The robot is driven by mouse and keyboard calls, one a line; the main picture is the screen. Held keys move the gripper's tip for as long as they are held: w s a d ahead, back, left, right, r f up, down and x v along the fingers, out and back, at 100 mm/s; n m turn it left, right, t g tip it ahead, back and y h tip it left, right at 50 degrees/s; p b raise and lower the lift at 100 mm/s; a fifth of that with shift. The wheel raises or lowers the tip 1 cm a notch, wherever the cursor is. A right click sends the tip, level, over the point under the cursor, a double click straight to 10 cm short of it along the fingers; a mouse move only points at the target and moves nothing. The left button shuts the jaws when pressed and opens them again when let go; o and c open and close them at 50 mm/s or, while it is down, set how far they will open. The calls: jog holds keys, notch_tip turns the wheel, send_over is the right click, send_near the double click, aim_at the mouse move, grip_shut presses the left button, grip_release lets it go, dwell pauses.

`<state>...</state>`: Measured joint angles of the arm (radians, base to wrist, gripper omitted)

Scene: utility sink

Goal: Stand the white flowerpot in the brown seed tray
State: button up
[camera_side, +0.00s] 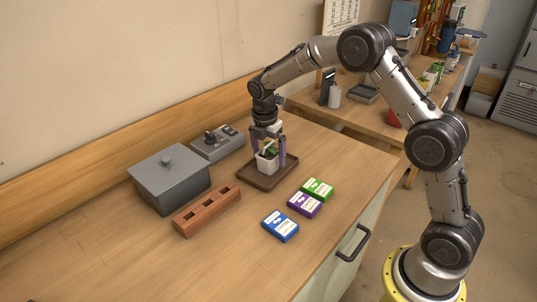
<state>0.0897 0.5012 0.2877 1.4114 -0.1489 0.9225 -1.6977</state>
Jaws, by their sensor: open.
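The white flowerpot (266,164) holds a small green plant and stands upright in the brown seed tray (258,181), near its middle. My gripper (269,160) points down over the pot with its fingers on either side of it. The jaws are open. The fingers partly hide the plant and the pot's sides. I cannot tell whether a finger still touches the pot.
A grey lidded box (168,183) and a grey device with knobs (217,143) stand left of the tray. A brown block with holes (207,209) lies in front of the box. Blue (280,226), purple (304,205) and green (317,189) packets lie to the right. The front-left tabletop is clear.

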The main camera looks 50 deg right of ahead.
jog(key=r, duration=0.4)
jog(key=a+r, duration=0.1)
jog(key=r, duration=0.7)
jog(key=shift+s+a, duration=0.15)
jog(key=shift+a, duration=0.1)
jog(key=s+a+r+m+t, duration=0.2)
jog(key=s+r+m, duration=0.3)
jog(key=s+r, duration=0.25)
jog(key=s+a+f+m+t, duration=0.1)
jog(key=s+m, duration=0.6)
jog(key=s, duration=0.5)
jog(key=s+a+f+m+t+y, duration=0.1)
jog(key=s+a+f+m+t, duration=0.1)
jog(key=s+m, duration=0.5)
jog(key=s, duration=0.6)
jog(key=shift+a, duration=0.3)
jog(key=shift+r, duration=0.1)
